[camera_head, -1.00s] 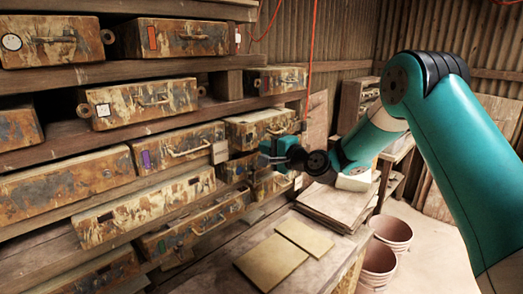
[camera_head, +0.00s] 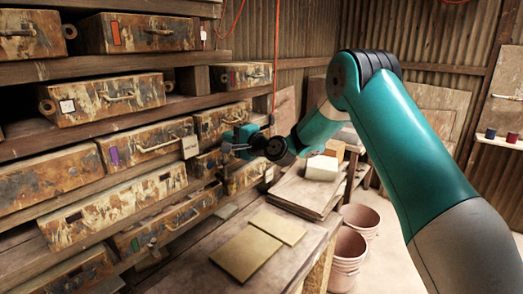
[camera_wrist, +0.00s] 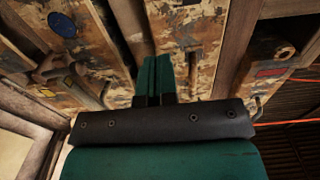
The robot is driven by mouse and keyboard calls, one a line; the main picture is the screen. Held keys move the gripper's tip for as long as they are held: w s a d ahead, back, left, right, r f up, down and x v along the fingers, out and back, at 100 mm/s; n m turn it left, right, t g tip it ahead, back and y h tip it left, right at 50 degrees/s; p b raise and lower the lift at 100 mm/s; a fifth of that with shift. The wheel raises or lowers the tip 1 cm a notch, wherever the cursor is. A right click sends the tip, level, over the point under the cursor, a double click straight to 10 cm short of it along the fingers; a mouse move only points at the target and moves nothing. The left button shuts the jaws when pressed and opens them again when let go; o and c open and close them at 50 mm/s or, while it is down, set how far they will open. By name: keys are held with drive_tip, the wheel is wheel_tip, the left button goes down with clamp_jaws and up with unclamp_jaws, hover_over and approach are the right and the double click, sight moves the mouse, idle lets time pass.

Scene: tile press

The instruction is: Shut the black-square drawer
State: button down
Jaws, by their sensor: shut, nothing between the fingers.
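My gripper (camera_head: 228,143) is in front of the right end of the drawer stack. In the wrist view its teal fingers (camera_wrist: 154,72) are together with nothing between them, pointing at mottled drawer fronts. A drawer with a dark rectangular label (camera_head: 100,208) is at the lower left of the head view; whether this is the black square I cannot tell. A drawer beside my gripper (camera_head: 222,118) has its front partly hidden. In the wrist view a drawer front by the fingers has a long dark bar (camera_wrist: 193,65). No touch between fingers and drawer can be made out.
A purple-label drawer (camera_head: 145,142) and a white-label drawer (camera_head: 105,98) stick out from the shelves. A red-label drawer (camera_head: 240,76) is above my gripper. Tiles (camera_head: 246,254) lie on the bench below. Pink pots (camera_head: 348,258) stand on the floor.

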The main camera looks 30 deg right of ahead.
drive_tip(key=b+v, duration=0.5)
drive_tip(key=v, duration=0.6)
drive_tip(key=s+a+f+n+g+y, duration=0.1)
drive_tip(key=s+a+n+g+y, duration=0.1)
drive_tip(key=s+a+n+g, duration=1.15)
drive_tip(key=s+a+f+n+g+h, duration=0.1)
drive_tip(key=s+f+n+h, duration=0.1)
drive_tip(key=s, duration=1)
drive_tip(key=s+a+f+n+g+h, duration=0.1)
drive_tip(key=s+f+n+g+h, duration=0.1)
drive_tip(key=s, duration=1)
drive_tip(key=n+h, duration=0.1)
drive_tip(key=n, duration=0.1)
drive_tip(key=shift+s+f+n, duration=0.2)
drive_tip(key=shift+f+n, duration=0.15)
